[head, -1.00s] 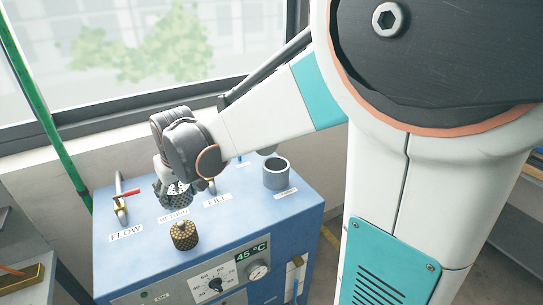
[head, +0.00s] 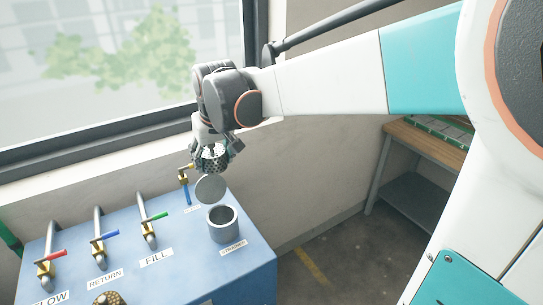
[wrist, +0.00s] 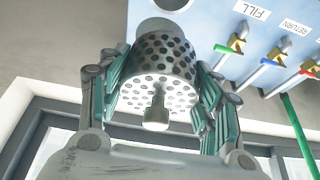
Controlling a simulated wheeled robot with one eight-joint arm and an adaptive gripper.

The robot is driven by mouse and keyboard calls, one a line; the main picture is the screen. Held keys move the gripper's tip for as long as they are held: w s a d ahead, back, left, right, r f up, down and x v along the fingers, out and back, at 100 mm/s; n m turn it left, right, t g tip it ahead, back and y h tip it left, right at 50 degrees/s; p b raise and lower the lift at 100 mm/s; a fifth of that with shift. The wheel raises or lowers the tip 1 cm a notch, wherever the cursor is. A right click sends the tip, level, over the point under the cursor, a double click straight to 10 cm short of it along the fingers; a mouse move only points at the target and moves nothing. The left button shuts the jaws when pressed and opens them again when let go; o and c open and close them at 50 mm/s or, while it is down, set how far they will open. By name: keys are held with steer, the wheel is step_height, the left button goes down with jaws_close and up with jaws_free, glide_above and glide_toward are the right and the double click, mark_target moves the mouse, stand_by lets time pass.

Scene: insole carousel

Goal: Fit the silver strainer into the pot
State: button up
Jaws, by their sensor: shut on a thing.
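The silver strainer (head: 212,158) is a perforated metal cylinder. My gripper (head: 214,150) is shut on it and holds it in the air, above and slightly left of the pot. In the wrist view the strainer (wrist: 165,72) sits between both fingers, its knob facing my palm. The pot (head: 223,228) is a grey open cylinder on the blue cabinet top, behind a label reading STRAINER. The strainer is apart from the pot.
The blue cabinet (head: 180,262) carries several taps, including a green-handled one (head: 149,232) and a blue-handled one (head: 102,248) left of the pot. A brass knurled piece (head: 108,298) is at the bottom edge. The wall and window stand close behind; floor lies right.

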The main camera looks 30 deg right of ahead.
step_height(320, 180, down, 19)
steer(key=b, duration=0.4)
steer(key=shift+a+r, duration=0.1)
steer(key=shift+r, duration=0.1)
